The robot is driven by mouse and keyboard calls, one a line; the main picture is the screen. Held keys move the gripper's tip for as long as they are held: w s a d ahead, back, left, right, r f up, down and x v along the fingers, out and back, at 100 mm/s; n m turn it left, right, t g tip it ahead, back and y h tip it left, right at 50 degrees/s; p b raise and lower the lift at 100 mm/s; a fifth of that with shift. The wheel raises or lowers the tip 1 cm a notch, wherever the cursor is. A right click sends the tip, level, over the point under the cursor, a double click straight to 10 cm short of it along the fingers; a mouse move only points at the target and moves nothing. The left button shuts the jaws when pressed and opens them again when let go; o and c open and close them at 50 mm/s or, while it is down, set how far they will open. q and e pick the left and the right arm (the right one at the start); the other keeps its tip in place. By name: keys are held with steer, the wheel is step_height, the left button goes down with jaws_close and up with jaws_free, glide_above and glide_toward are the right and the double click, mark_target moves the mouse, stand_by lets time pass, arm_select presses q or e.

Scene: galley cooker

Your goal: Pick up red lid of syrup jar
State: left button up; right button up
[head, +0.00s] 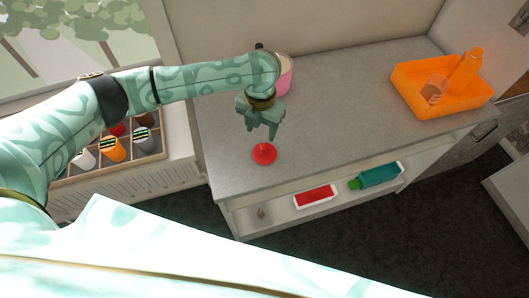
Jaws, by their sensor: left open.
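The red lid (264,154), round with a small raised knob, lies on the grey counter near its front left edge. My left gripper (262,132) is open and empty, pointing down just above and behind the lid in the picture. A small gap shows between the fingertips and the lid. A pink jar (284,76) stands at the back of the counter, partly hidden behind my left wrist; I cannot tell whether it is the syrup jar. My right gripper is not in view.
An orange tray (408,92) with an orange bottle stands at the counter's right. A shelf below holds a red and white box (315,195) and a teal bottle (380,175). A divided crate (160,152) with jars is at left. The counter's middle is clear.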

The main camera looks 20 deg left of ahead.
mark_target(264, 145)
arm_select(q)
step_height(264, 145, down, 4)
steer(key=shift+f+b, duration=0.1)
steer(key=shift+b, duration=0.3)
steer(key=f, duration=0.1)
steer(key=f+b, duration=0.1)
steer(key=f, duration=0.3)
steer(key=shift+w+d+f+b, duration=0.2)
steer(key=shift+d+b, duration=0.1)
steer(key=shift+d, duration=0.1)
steer(key=shift+r, duration=0.1)
steer(key=c, duration=1.1)
